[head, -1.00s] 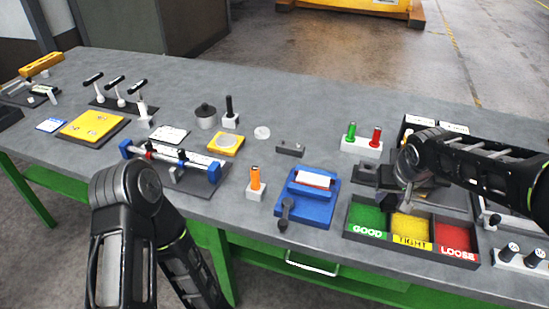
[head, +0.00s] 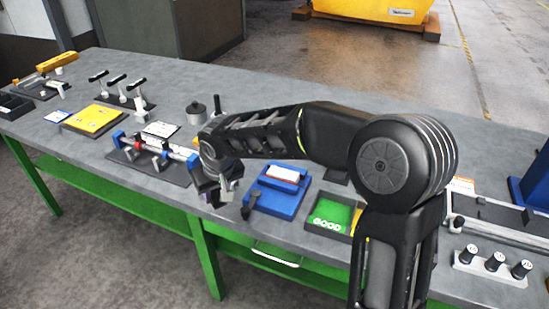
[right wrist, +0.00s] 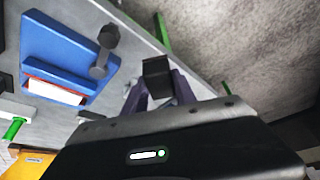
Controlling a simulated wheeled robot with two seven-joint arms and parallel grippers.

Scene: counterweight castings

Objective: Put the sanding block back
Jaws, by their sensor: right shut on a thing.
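My right gripper (head: 218,194) reaches across the bench from the right, near its front edge, just left of a blue fixture (head: 270,203). In the right wrist view its fingers (right wrist: 158,92) are closed on a dark block (right wrist: 157,70), which I take to be the sanding block. It seems to be held above the bench edge; I cannot tell whether it touches anything. In the head view the block is mostly hidden by the gripper. The blue fixture, with a white-and-red strip and a dark lever, also shows in the right wrist view (right wrist: 62,48). My left gripper is out of view.
A blue-ended clamp fixture (head: 120,139) stands left of the gripper. A yellow board (head: 94,119) and T-handled tools (head: 122,88) are further left. A stand with black pegs (head: 490,268) is at right.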

